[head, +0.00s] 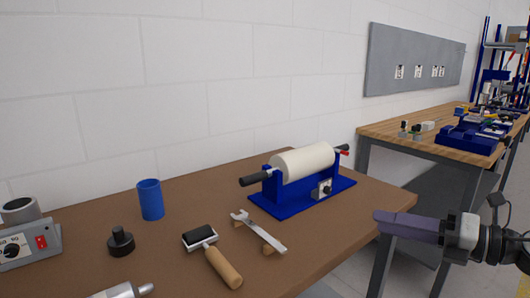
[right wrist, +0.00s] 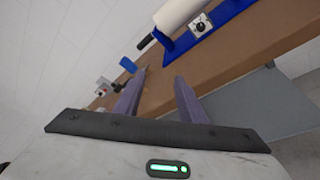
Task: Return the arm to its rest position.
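My right gripper (head: 384,222) shows at the right of the head view, just off the right end of the brown table (head: 345,228). In the right wrist view its two purple-grey fingers (right wrist: 160,88) stand apart with nothing between them. The gripper touches nothing that I can see.
On the table are a cream roller (head: 303,162) on a blue stand (head: 270,207), a wrench (head: 260,232), a hand roller (head: 212,255), a blue cup (head: 150,199), a black knob-shaped piece (head: 120,241) and a grey control box (head: 30,246). A wooden workbench (head: 400,139) stands behind at right.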

